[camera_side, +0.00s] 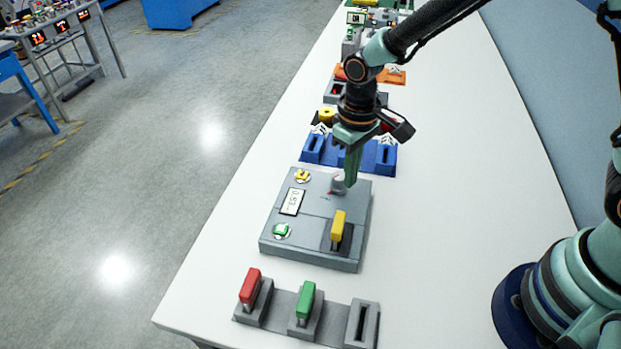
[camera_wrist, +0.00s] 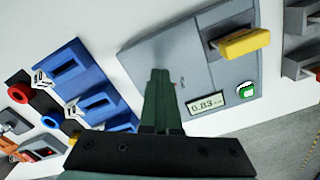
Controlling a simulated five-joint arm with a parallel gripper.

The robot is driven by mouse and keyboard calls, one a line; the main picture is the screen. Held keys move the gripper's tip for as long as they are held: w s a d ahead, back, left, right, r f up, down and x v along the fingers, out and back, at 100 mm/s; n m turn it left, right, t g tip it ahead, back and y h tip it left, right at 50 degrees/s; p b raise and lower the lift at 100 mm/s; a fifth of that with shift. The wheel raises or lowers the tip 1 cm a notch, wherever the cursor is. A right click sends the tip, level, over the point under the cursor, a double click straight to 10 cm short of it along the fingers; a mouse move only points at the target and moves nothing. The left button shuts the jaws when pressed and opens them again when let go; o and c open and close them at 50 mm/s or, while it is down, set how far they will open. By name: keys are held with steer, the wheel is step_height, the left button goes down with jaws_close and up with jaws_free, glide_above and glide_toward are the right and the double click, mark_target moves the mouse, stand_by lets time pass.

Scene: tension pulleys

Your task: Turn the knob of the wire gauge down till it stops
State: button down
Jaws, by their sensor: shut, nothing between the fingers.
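The wire gauge (camera_side: 318,215) is a grey box on the white bench in the side view. It carries a display (camera_side: 292,202), which reads about 0.83 in the wrist view (camera_wrist: 207,104), a yellow handle (camera_side: 338,226) in a dark slot and a green button (camera_side: 281,230). A small grey knob (camera_side: 338,185) sits near the box's far right part. My gripper (camera_side: 350,182) points down, shut and empty, its tips right beside the knob; I cannot tell whether they touch. In the wrist view my gripper (camera_wrist: 160,72) covers most of the knob area.
A blue slotted block (camera_side: 322,150) stands just behind the gauge. A grey base (camera_side: 281,302) with a red handle (camera_side: 250,286) and a green handle (camera_side: 305,300) lies in front. The bench right of the gauge (camera_side: 450,220) is clear.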

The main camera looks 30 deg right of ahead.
steer(key=shift+w+a+r, duration=0.1)
steer(key=shift+a, duration=0.65)
stand_by(0.3)
steer(key=shift+s, duration=0.45)
step_height(320, 180, up, 6)
steer(key=shift+s+f, duration=0.1)
steer(key=shift+s, duration=0.05)
stand_by(0.3)
steer(key=shift+w+d+f, duration=0.15)
steer(key=shift+d+f, duration=0.25)
steer(key=shift+f, duration=0.6)
steer(key=shift+w+d+f, duration=0.15)
steer(key=shift+d+f, duration=0.3)
steer(key=shift+f, duration=0.55)
steer(key=shift+w+d+f, duration=0.15)
steer(key=shift+d+f, duration=0.25)
steer(key=shift+f, duration=0.6)
steer(key=shift+w+a, duration=0.2)
steer(key=shift+w, duration=0.05)
